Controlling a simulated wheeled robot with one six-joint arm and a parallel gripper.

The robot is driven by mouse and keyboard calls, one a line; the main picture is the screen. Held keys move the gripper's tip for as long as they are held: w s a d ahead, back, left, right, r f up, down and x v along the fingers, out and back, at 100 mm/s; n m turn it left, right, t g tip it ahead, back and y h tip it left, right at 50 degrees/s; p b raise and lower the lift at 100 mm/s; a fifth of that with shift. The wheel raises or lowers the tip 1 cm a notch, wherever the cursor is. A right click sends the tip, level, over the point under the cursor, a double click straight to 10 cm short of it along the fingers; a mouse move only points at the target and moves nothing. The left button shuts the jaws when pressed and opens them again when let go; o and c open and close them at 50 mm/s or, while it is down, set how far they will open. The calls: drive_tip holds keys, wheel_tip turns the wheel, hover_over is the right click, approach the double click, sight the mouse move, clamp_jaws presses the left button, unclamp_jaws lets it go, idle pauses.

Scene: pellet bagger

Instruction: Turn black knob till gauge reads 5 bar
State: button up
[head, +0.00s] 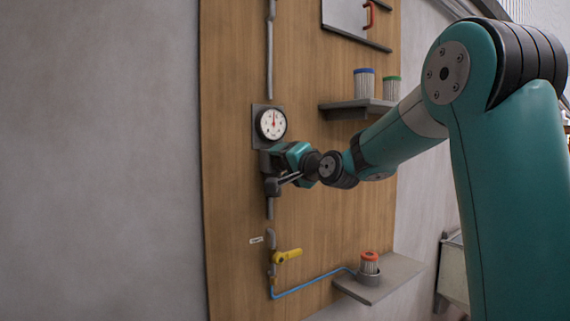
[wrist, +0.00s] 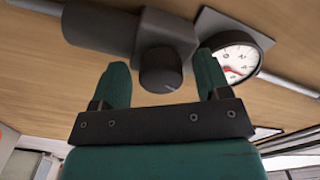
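The black knob (wrist: 160,72) shows in the wrist view, on the front of a dark regulator body (wrist: 166,32). My gripper (wrist: 161,62) is open, one teal finger on each side of the knob, with a visible gap on both sides. The knob has a small pale mark near its lower edge. The white round gauge (head: 271,124) is above my gripper in the head view, its red needle pointing about straight up; its numbers are too small to read. It also shows in the wrist view (wrist: 238,60), partly hidden by a finger. The knob is hidden in the head view.
A yellow-handled valve (head: 287,256) and blue hose (head: 314,283) are lower on the wooden panel (head: 229,220). A shelf (head: 358,109) with blue- and green-topped filters is right of the gauge.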

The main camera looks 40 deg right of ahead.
drive_tip(key=shift+s, duration=0.1)
drive_tip(key=s+b, duration=0.7)
drive_tip(key=s, duration=1)
drive_tip(key=shift+s+d, duration=0.15)
drive_tip(key=shift+d, duration=0.15)
drive_tip(key=s+a+f+n+g+y, duration=0.3)
drive_tip(key=a+f+n+g+y, duration=0.5)
drive_tip(key=a+f, duration=1)
drive_tip(key=s+a+f+n+g+h, duration=0.2)
drive_tip(key=s+a+f+n+g, duration=0.2)
drive_tip(key=s, duration=0.3)
drive_tip(key=s+a+f+n+g+h, duration=0.2)
drive_tip(key=s+a+f+n+g, duration=0.3)
drive_tip(key=s, duration=0.3)
drive_tip(key=shift+f+n+g, duration=0.2)
drive_tip(key=shift+n+g, duration=0.3)
drive_tip(key=shift+n, duration=0.4)
